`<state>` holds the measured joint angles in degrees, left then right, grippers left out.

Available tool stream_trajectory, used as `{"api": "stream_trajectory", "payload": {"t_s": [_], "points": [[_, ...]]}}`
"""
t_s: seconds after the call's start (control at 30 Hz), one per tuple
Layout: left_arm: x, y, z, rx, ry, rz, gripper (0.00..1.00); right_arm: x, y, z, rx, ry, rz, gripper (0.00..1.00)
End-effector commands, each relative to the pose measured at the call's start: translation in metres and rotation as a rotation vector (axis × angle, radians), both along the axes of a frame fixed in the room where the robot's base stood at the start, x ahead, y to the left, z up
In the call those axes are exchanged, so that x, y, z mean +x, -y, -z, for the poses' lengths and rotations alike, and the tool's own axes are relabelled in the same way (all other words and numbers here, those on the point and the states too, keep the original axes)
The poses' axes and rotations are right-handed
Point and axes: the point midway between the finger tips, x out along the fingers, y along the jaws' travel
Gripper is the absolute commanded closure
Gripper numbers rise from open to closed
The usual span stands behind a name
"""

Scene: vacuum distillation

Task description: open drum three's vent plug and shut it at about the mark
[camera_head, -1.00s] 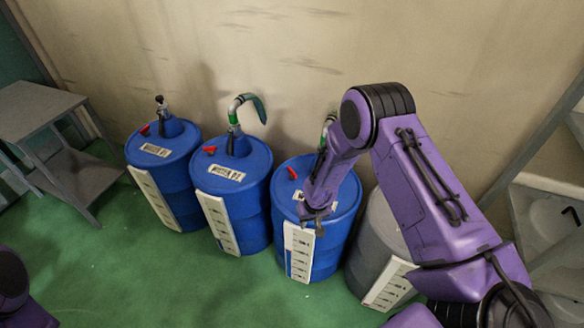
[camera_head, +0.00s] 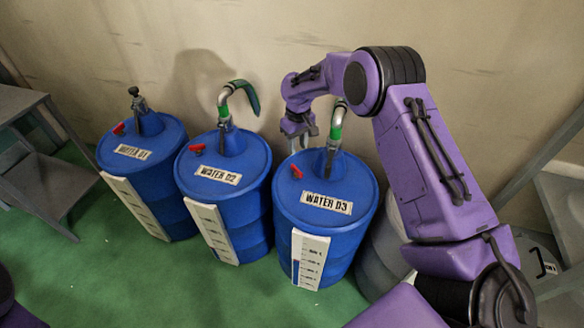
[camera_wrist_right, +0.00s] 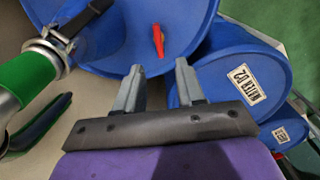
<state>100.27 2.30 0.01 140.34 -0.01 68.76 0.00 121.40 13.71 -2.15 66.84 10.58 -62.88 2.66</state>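Drum three (camera_head: 345,232) is a blue drum labelled WATER D3. Its red vent plug (camera_head: 296,172) is on the lid's left side; I cannot tell whether it is open. The plug shows in the right wrist view (camera_wrist_right: 158,40) just beyond the fingertips. A white level gauge (camera_head: 311,255) on the drum's front shows a blue column in its lower part; the mark is too small to make out. My right gripper (camera_head: 298,143) is above the lid's far left edge; in the wrist view (camera_wrist_right: 159,72) its fingers are apart with nothing between them. My left gripper is out of view.
A curved pipe with a green band (camera_head: 337,120) rises from drum three's lid, close to my right gripper. Drums WATER D2 (camera_head: 228,185) and WATER D1 (camera_head: 150,165) stand to the left. A grey drum (camera_head: 385,255) is on the right. A grey shelf (camera_head: 40,190) stands far left.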

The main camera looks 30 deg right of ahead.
Motion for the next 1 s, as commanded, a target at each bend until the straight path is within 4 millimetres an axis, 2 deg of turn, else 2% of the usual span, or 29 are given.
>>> {"api": "stream_trajectory", "payload": {"t_s": [0.07,0.17,0.27,0.5,0.6,0.77,1.0], "points": [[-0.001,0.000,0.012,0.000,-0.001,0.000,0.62,0.000,0.002,0.012,0.000,-0.002,0.003,0.62],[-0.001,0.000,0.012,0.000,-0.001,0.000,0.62,-0.002,0.005,0.019,0.000,-0.004,0.008,0.62],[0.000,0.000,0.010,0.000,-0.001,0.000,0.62,-0.004,0.008,0.034,0.000,-0.007,0.014,0.62],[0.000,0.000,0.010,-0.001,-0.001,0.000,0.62,-0.006,0.012,0.087,-0.001,-0.006,0.018,0.62],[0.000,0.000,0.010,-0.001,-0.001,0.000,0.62,-0.006,0.011,0.104,-0.001,-0.005,0.017,0.62],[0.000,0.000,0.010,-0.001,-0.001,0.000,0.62,-0.005,0.010,0.116,0.000,-0.003,0.016,0.62],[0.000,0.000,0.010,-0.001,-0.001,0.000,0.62,-0.004,0.009,0.117,0.000,-0.003,0.014,0.62]]}}
